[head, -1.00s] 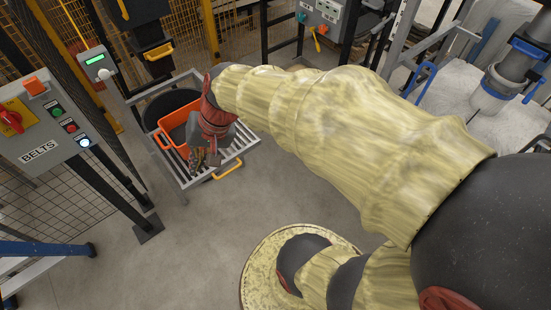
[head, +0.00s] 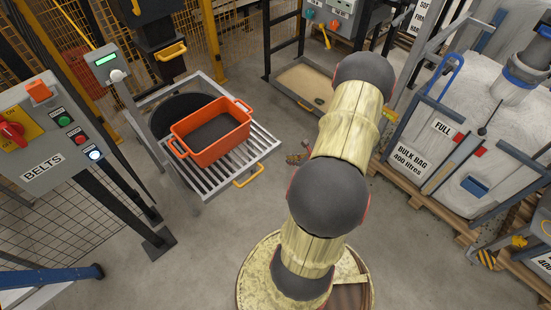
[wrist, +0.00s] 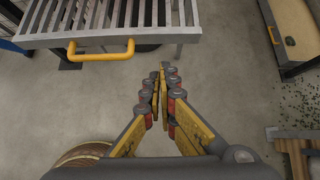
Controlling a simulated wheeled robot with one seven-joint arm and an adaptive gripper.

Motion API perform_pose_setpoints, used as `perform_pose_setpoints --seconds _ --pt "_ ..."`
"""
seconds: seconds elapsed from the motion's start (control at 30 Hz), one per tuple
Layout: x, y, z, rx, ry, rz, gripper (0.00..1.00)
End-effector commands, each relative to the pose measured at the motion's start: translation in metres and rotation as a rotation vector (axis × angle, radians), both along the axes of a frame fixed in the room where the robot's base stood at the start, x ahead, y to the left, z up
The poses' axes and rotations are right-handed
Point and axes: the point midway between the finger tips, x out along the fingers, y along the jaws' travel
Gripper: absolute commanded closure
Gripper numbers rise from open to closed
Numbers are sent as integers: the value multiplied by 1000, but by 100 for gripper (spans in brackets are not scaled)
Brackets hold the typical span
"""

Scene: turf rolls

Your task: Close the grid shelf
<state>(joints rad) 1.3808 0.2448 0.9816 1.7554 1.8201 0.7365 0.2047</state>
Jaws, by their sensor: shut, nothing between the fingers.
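The grid shelf (head: 203,184) is a grey slatted frame at the left of the head view, pulled out toward me. A yellow handle (head: 249,177) is on its front edge. In the wrist view the grid shelf (wrist: 100,20) and its yellow handle (wrist: 101,51) are at the upper left. My gripper (wrist: 166,72) is shut and empty, in front of the handle and to its right, apart from it. In the head view my gripper (head: 297,159) is partly hidden behind my arm.
An orange crate (head: 211,131) with dark contents stands on the shelf. A BELTS panel (head: 42,137) is at the left. The floor in front of the shelf is clear.

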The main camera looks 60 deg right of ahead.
Motion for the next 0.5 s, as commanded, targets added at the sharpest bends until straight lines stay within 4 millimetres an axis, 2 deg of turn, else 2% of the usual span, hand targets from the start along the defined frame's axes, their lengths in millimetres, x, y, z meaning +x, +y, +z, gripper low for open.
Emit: perform_pose_setpoints --seconds 0.07,0.17,0.5 --pt "-4 -3 -9 11 0 -28 100" --pt "2 -4 -16 12 0 -30 100" --pt "46 -14 -63 12 1 -25 100"
